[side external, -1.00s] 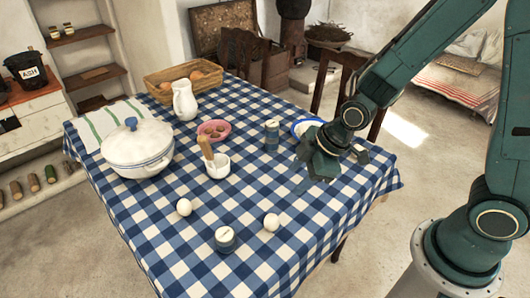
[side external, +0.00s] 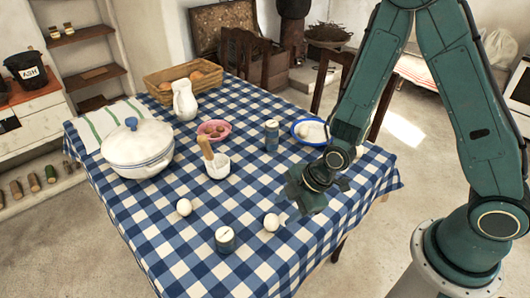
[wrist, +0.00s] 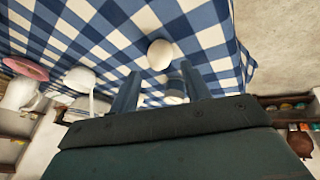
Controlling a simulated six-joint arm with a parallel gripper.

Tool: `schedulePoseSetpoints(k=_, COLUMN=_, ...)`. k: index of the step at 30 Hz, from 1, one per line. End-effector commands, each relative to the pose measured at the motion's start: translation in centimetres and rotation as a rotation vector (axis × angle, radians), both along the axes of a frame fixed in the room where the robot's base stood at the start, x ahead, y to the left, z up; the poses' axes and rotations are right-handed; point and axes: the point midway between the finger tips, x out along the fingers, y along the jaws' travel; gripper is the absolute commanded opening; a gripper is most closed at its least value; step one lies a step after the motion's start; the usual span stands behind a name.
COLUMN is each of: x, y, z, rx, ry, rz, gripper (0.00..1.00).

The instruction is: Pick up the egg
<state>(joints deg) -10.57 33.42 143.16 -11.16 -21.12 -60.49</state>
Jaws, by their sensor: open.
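Two white eggs lie apart on the blue-and-white checked cloth in the side view: a left egg (side external: 183,207) and a right egg (side external: 271,222). My gripper (side external: 299,204) is open and empty above the cloth, just to the right of and above the right egg in the picture. In the wrist view, an egg (wrist: 160,54) shows beyond the two spread fingers of my gripper (wrist: 160,84), not touching them. It seems to be the right egg.
A small lidded tin (side external: 225,240) stands close to the right egg. A white mortar (side external: 218,166) with a pestle, a pink bowl (side external: 213,130), a taller tin (side external: 271,135) and a blue-rimmed plate (side external: 311,131) stand farther back. The front cloth around the eggs is mostly clear.

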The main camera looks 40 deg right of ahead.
Motion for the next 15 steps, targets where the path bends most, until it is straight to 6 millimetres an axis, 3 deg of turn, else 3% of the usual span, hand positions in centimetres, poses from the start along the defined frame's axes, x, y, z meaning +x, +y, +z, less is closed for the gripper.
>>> schedulePoseSetpoints(k=6, x=0.5, y=0.4, z=-1.3, rx=0.000, ry=0.002, rz=0.000, gripper=0.47)
schedulePoseSetpoints(k=15, x=0.7, y=0.5, z=-1.6, rx=0.000, ry=0.000, rz=0.000, gripper=0.47)
